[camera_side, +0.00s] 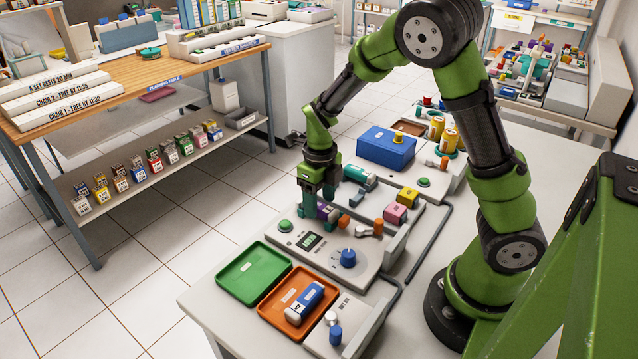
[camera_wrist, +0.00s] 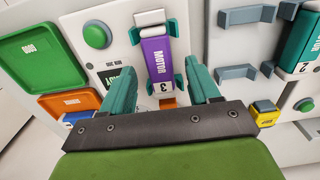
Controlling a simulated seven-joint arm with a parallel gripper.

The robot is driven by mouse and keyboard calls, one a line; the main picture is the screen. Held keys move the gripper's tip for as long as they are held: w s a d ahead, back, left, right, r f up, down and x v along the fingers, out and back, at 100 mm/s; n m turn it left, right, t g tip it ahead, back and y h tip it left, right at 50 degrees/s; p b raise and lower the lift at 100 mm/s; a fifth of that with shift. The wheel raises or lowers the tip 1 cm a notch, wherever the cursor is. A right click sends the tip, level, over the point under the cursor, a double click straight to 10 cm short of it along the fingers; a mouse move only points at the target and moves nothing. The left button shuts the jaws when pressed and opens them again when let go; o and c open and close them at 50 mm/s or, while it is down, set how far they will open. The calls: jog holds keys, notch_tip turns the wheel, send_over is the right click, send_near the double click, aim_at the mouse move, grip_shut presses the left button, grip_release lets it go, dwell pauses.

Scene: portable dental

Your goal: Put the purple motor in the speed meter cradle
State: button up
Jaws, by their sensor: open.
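The purple motor (camera_wrist: 156,58), marked "MOTOR" and 3, lies lengthwise between teal cradle brackets (camera_wrist: 136,34) on the pale speed meter (camera_wrist: 112,52); whether it is fully seated I cannot tell. In the side view the purple motor (camera_side: 324,211) is partly hidden below my gripper (camera_side: 319,201). The speed meter there has a small display (camera_side: 309,242), a green button (camera_side: 285,225) and a blue knob (camera_side: 347,258). In the wrist view my gripper (camera_wrist: 160,78) is open, its teal fingers on either side of the motor's near end, with visible gaps.
A green tray (camera_side: 242,284) is empty beside an orange tray (camera_side: 268,307) holding a blue motor (camera_side: 305,298). Behind the speed meter, a teal motor (camera_side: 357,176) rests on another pale unit. Pink and yellow blocks stand nearby. A blue box (camera_side: 386,147) is farther back.

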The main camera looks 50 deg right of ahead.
notch_tip(320, 180, up, 15)
jog(key=s+a+r+n+t, duration=0.1)
jog(key=s+n, duration=0.3)
jog(key=n, duration=0.6)
jog(key=s+a+r+n+t+y, duration=0.1)
jog(key=s+a+r+n+t, duration=0.1)
jog(key=n, duration=0.9)
jog(key=s+a+r+n+t+y, duration=0.1)
jog(key=s+a+n+t, duration=0.2)
jog(key=s+n, duration=0.4)
jog(key=n+t, duration=0.1)
jog(key=n, duration=0.3)
jog(key=shift+a+r, duration=0.25)
jog(key=shift+a, duration=0.15)
